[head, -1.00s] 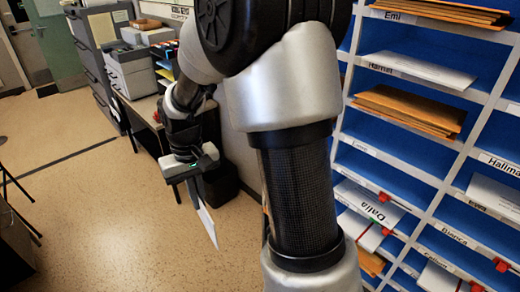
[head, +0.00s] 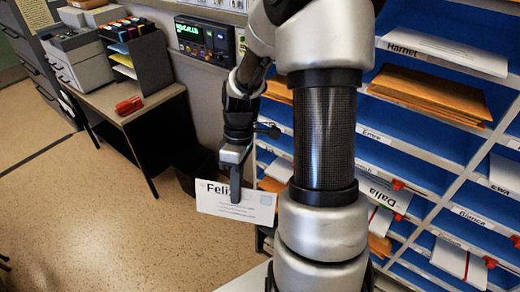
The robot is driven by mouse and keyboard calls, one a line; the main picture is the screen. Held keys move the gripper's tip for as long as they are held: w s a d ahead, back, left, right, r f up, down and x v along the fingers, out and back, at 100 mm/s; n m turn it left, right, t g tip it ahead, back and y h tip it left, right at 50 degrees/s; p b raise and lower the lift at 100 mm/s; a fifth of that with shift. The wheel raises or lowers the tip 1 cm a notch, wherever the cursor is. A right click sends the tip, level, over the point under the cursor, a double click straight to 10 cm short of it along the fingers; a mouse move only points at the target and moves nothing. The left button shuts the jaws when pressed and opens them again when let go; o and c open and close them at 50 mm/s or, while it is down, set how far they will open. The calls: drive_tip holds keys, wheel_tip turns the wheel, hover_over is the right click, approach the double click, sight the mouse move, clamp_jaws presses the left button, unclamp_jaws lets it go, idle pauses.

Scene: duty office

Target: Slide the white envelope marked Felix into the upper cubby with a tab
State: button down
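The white envelope marked Felix (head: 258,207) hangs from my gripper (head: 235,186), its printed face toward the camera. My gripper is shut on its upper edge and covers the end of the name. The envelope is in the air, left of the pigeonhole shelf (head: 446,198). Red tabs stick out at some blue-lined cubbies: one (head: 398,185) by the envelope marked Dalia (head: 382,193), another (head: 490,262) lower right, and one (head: 516,241) at the right edge. My arm hides part of the shelf, and I cannot tell which tabbed cubby is the upper one.
A desk (head: 150,98) with a red stapler-like object (head: 129,105) and a file rack (head: 135,52) stands at left. A dark bin (head: 195,180) is behind my gripper. The floor at left is clear.

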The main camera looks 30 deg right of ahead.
drive_tip(key=s+d+n+g, duration=0.1)
drive_tip(key=n, duration=0.1)
drive_tip(key=s+d+n+g+h, duration=0.1)
drive_tip(key=d+n+g, duration=0.1)
drive_tip(key=n, duration=0.1)
drive_tip(key=s+d+n+g+h, duration=0.1)
drive_tip(key=n, duration=0.2)
drive_tip(key=shift+d+g+p, duration=0.3)
drive_tip(key=w+d+r+n+t+h+p, duration=0.1)
drive_tip(key=d+r+n+t+h, duration=0.15)
drive_tip(key=n+h, duration=0.55)
drive_tip(key=d+r+n+t+h, duration=0.2)
drive_tip(key=d+n+h, duration=0.2)
drive_tip(key=n+h, duration=0.4)
drive_tip(key=w+a+r+n+t+h+p, duration=0.1)
drive_tip(key=w+a+r+n+t, duration=0.1)
drive_tip(key=w+n+t, duration=0.65)
drive_tip(key=w+d+f+b, duration=0.1)
drive_tip(key=d+b, duration=0.1)
drive_tip(key=d, duration=0.5)
drive_tip(key=w+d+f+m+t+b, duration=0.1)
drive_tip(key=w+d, duration=0.1)
drive_tip(key=d, duration=0.5)
drive_tip(key=shift+b, duration=0.4)
drive_tip(key=shift+f, duration=0.1)
